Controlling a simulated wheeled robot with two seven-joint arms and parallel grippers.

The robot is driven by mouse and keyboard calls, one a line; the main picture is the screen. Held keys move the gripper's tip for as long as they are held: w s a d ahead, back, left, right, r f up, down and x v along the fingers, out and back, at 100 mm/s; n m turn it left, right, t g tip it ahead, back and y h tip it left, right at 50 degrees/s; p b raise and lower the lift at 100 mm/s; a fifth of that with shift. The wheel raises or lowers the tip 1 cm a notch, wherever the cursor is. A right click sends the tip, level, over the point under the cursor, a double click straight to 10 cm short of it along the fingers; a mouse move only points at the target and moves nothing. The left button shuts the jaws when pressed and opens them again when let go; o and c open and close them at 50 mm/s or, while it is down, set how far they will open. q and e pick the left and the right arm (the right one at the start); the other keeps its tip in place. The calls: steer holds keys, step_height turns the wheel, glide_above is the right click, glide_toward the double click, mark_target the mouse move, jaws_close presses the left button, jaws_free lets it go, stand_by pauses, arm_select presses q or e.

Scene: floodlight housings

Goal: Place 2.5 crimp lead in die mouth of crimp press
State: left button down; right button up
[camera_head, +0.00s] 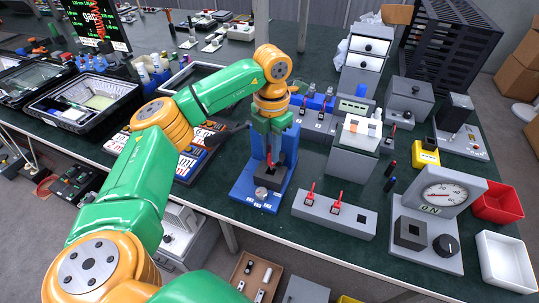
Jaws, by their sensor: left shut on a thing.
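The crimp press is most likely the blue stand (245,186), with an upright blue column, a dark block (268,178) and a round dial at its front. My left gripper (271,148) points down in front of the column, just above the dark block. It is shut on a small red lead (271,161), mostly hidden between the fingers. The lead's lower end is close to the dark block; I cannot tell whether it touches or is inside the mouth. A grey holder (322,216) to the right holds two red leads upright and has one empty dark slot.
A grey gauge unit (445,200), a red bin (496,202) and a white bin (506,262) stand at the right. Grey boxes and a yellow box (425,153) stand behind the holder. Trays of tools lie at the left. Green table shows between press and holder.

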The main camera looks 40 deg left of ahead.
arm_select(q)
steer(key=f, duration=0.1)
steer(key=f+p, duration=0.1)
steer(key=f, duration=0.1)
steer(key=shift+w+a+f, duration=0.2)
steer(key=shift+f, duration=0.45)
steer(key=c, duration=0.8)
jaws_free()
steer(key=shift+c, duration=0.2)
steer(key=shift+r, duration=0.1)
steer(key=shift+r, duration=0.25)
step_height(320, 180, up, 12)
steer(key=shift+f, duration=0.1)
